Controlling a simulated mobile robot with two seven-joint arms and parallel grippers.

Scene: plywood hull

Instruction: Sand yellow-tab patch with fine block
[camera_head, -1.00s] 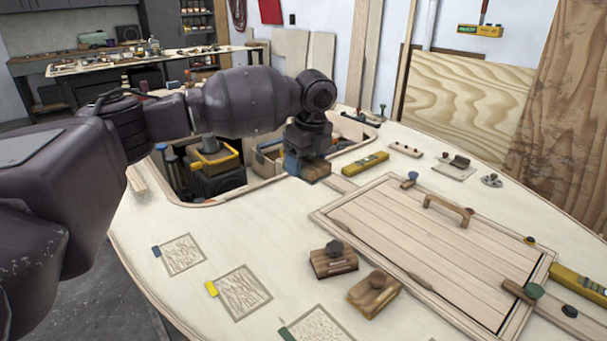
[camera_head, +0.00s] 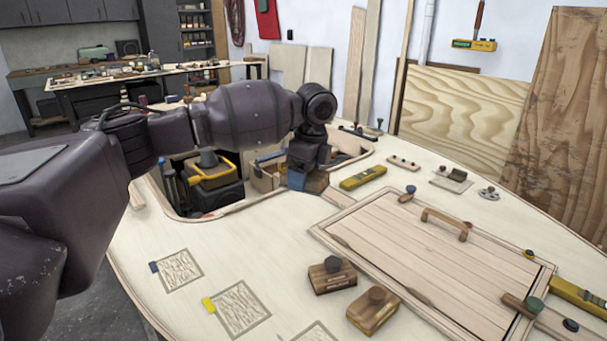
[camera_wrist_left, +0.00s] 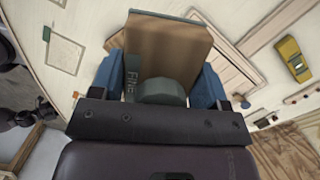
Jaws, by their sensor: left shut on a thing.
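My left gripper (camera_head: 302,180) has blue fingers and is shut on the fine block (camera_wrist_left: 168,50), a brown block with a grey-green knob and the word "Fine" on its edge. It is over the front right rim of the opening in the deck, at the far side from the patches. I cannot tell whether the block touches the deck. The yellow-tab patch (camera_head: 243,309) is a rough, outlined square at the near left of the deck, with a yellow tab (camera_head: 208,305) at its left corner. My right gripper is not in view.
A blue-tab patch (camera_head: 180,270) lies behind it and a third patch (camera_head: 315,333) is cut off below. Two other wooden knobbed blocks (camera_head: 325,281) (camera_head: 368,318) sit to the right. A hatch panel (camera_head: 400,245) with handle and a yellow level (camera_head: 363,177) lie beyond. Deck between is clear.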

